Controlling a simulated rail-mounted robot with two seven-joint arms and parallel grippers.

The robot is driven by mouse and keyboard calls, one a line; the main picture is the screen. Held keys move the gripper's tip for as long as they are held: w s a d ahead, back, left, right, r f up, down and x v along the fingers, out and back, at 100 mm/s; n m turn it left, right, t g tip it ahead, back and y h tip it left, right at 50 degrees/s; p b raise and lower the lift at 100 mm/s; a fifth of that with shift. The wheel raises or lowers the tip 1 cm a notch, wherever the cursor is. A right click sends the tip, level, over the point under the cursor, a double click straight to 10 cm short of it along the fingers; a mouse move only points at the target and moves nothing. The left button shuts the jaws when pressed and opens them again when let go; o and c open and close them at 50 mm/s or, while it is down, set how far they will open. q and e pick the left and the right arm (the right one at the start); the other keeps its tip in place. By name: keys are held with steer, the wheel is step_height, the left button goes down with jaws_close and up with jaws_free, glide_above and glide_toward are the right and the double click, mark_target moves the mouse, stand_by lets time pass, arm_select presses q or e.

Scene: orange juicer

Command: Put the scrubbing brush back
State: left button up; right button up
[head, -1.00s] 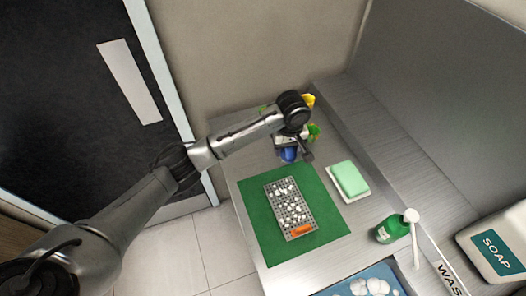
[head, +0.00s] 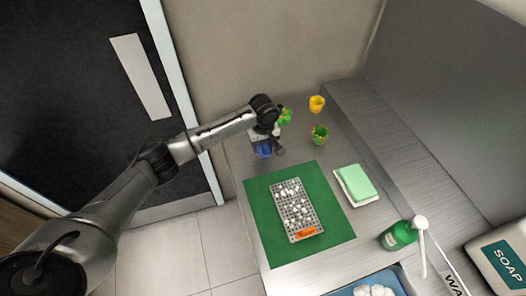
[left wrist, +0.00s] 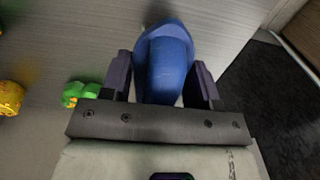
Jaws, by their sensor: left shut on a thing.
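My left gripper (head: 268,143) is over the far left part of the metal counter, with its jaws shut on a blue rounded object, taken to be the scrubbing brush (head: 263,150). In the left wrist view the blue brush (left wrist: 165,62) sits between the two dark fingers, its rounded end pointing away from the palm. Its bristles are not visible. I cannot tell whether it touches the counter. My right gripper is not in view.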

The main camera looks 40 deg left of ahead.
arm_select(q)
steer(key=shift+f+b, duration=0.3)
steer(key=shift+f, duration=1.75)
steer(key=shift+f, duration=0.1)
steer(key=o, duration=0.8)
step_height(320, 180, up, 11)
steer(key=shift+f+p, duration=0.15)
steer(key=shift+p, duration=0.55)
steer(key=shift+r, duration=0.8)
